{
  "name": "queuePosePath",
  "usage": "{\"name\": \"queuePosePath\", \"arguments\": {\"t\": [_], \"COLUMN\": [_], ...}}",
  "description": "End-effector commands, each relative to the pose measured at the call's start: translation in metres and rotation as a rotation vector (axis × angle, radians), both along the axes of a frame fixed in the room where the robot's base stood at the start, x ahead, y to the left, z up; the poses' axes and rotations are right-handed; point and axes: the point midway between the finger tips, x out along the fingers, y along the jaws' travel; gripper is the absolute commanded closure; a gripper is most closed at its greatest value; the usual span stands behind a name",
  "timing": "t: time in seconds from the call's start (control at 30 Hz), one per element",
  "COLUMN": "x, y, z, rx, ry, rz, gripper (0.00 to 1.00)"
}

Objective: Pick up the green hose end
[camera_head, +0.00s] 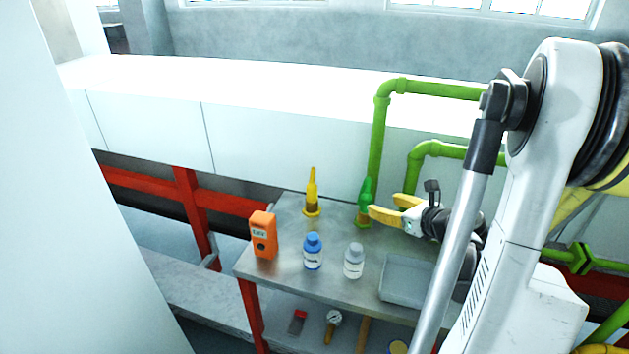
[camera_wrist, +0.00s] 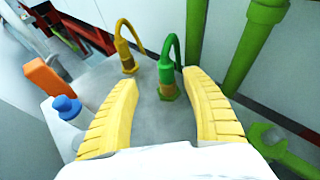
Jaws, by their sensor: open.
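The green hose end (camera_head: 365,193) stands upright near the back of the metal table, with a brass-coloured lower part and a green base. In the wrist view the green hose end (camera_wrist: 166,74) shows just beyond and between my two yellow fingers, nearer the right one. My gripper (camera_head: 384,206) is open and empty, just right of the hose end in the head view. In the wrist view the gap between the fingertips (camera_wrist: 158,77) is wide. I cannot tell whether a finger touches the hose end.
A yellow hose end (camera_head: 312,190) stands to the left. An orange device (camera_head: 263,236), a blue-capped bottle (camera_head: 313,252) and a grey-capped bottle (camera_head: 353,261) stand on the table (camera_head: 285,215). A grey tray (camera_head: 405,293) lies at right. Green pipes (camera_head: 378,135) rise behind.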

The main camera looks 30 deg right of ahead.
Motion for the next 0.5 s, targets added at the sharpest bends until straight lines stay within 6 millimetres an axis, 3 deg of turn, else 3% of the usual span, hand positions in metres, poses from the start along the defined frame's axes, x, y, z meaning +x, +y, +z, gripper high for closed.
{"name": "queuePosePath", "arguments": {"t": [0.17, 0.5], "x": [0.002, 0.048], "y": [-0.011, -0.014], "z": [-0.006, -0.025], "rx": [0.061, 0.058], "ry": [-0.026, -0.023], "rz": [-0.041, -0.038], "gripper": [0.43, 0.43]}}
